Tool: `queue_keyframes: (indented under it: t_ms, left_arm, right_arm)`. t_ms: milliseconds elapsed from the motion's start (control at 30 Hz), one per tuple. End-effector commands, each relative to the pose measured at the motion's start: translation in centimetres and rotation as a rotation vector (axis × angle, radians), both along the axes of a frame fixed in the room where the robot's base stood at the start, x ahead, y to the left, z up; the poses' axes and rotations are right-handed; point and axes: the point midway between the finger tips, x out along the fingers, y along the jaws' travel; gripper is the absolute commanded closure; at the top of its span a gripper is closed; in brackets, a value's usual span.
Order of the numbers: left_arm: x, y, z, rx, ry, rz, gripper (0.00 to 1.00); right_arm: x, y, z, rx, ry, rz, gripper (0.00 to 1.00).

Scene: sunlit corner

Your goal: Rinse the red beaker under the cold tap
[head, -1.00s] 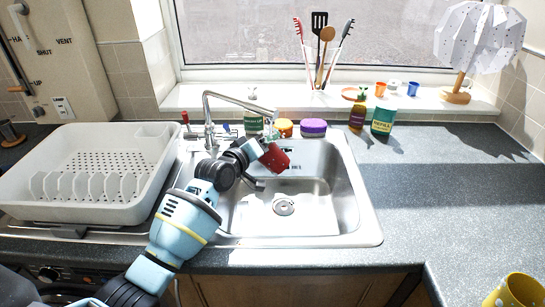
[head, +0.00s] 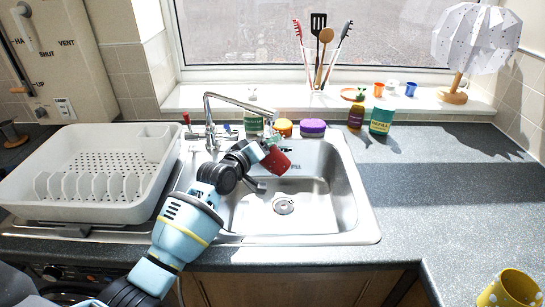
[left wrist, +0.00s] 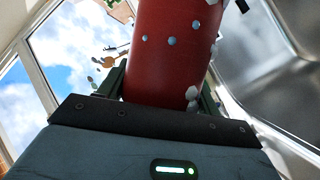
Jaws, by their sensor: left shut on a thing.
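The red beaker (head: 277,162) is held tilted over the back of the steel sink (head: 320,212), just below the end of the tap spout (head: 240,102). My left gripper (head: 262,148) is shut on it. In the left wrist view the red beaker (left wrist: 172,45) stands between the fingers of my left gripper (left wrist: 160,92), with pale rounded blobs like water drops on and beside its wall. A pale bluish patch shows at its top in the head view; its inside is hidden. The tap has a red-topped handle (head: 186,118) and a blue-marked one (head: 229,131). My right gripper is out of view.
A white dish rack (head: 150,190) stands left of the sink. Bottles (head: 381,120), a purple sponge (head: 313,127) and an orange-lidded pot (head: 284,127) line the back. A yellow spotted mug (head: 512,290) is at bottom right. The right worktop is mostly clear.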

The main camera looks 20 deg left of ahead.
Motion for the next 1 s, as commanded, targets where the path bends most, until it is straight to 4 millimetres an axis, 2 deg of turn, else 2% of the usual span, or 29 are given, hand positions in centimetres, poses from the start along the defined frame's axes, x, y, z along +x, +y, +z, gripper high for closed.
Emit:
queue_keyframes:
  t_ms: [200, 533, 1000]
  left_arm:
    - [0.0, -0.7, 0.2, -0.001, -0.003, -0.001, 0.58]
    - [0.0, -0.8, 0.1, 0.001, -0.002, 0.0, 0.58]
    - [0.0, 0.3, 0.1, 0.001, -0.002, 0.0, 0.58]
  right_arm:
    - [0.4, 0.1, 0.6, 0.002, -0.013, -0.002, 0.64]
    - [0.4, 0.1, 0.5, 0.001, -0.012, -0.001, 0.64]
    - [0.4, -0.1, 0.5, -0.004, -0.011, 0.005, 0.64]
